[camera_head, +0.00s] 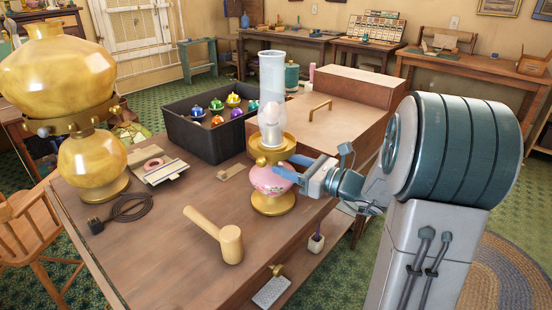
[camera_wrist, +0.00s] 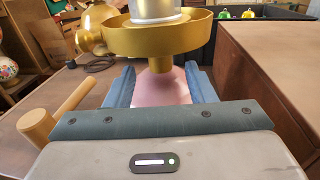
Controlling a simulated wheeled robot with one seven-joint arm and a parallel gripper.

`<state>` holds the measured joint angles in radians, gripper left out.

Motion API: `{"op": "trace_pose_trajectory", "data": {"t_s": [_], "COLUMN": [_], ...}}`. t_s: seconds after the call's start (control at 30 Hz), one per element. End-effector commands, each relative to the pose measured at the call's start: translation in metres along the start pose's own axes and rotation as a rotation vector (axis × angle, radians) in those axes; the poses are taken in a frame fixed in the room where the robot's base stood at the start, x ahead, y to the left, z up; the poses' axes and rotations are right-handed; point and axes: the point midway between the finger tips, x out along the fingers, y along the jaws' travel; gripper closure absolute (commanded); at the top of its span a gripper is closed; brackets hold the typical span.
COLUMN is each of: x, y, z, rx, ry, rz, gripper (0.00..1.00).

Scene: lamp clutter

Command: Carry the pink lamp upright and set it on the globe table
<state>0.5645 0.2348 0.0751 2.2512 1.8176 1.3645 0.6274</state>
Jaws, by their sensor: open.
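The pink lamp (camera_head: 268,179) stands upright on the wooden workbench. It has a pink painted body, a brass foot and collar, and a tall clear glass chimney. My gripper (camera_head: 286,170) reaches in from the right at the height of the pink body. In the wrist view my gripper's two blue fingers (camera_wrist: 160,88) are apart, one on each side of the lamp's pink body (camera_wrist: 160,90), below the brass collar. Contact cannot be told. A painted ball (camera_wrist: 8,69) shows at the wrist view's left edge; I cannot tell whether it marks the globe table.
A large yellow lamp (camera_head: 88,165) with a cord stands left on the workbench (camera_head: 150,255). A wooden mallet (camera_head: 230,243) lies in front. A black bin (camera_head: 205,143) with coloured ornaments and a wooden chest (camera_head: 335,115) stand behind the lamp. Other tables line the back wall.

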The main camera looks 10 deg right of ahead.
Motion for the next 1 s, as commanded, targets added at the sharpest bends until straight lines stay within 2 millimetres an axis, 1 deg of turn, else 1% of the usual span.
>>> {"op": "trace_pose_trajectory", "data": {"t_s": [0.03,0.1,0.2,0.3,0.43,0.57,0.67,0.77,0.8,0.83,0.9,1.0], "x": [-0.013,-0.028,-0.046,-0.058,-0.068,-0.068,-0.059,-0.049,-0.046,-0.046,-0.049,-0.063], "y": [-0.002,-0.001,-0.001,-0.001,-0.001,0.004,0.024,0.065,0.085,0.100,0.133,0.170], "z": [0.002,0.002,0.001,0.001,0.000,-0.001,-0.004,-0.014,-0.020,-0.025,-0.037,-0.055], "rx": [0.001,0.001,0.001,0.001,0.001,-0.007,-0.058,-0.171,-0.234,-0.288,-0.425,-0.637], "ry": [0.001,0.001,0.000,0.000,0.000,0.010,0.061,0.167,0.220,0.259,0.351,0.463], "rz": [-0.006,-0.006,-0.004,-0.003,-0.002,0.012,0.084,0.230,0.306,0.367,0.513,0.718], "gripper": [0.50,0.50,0.50,0.50,0.50,0.50,0.50,0.50,0.50,0.50,0.50,0.50]}}
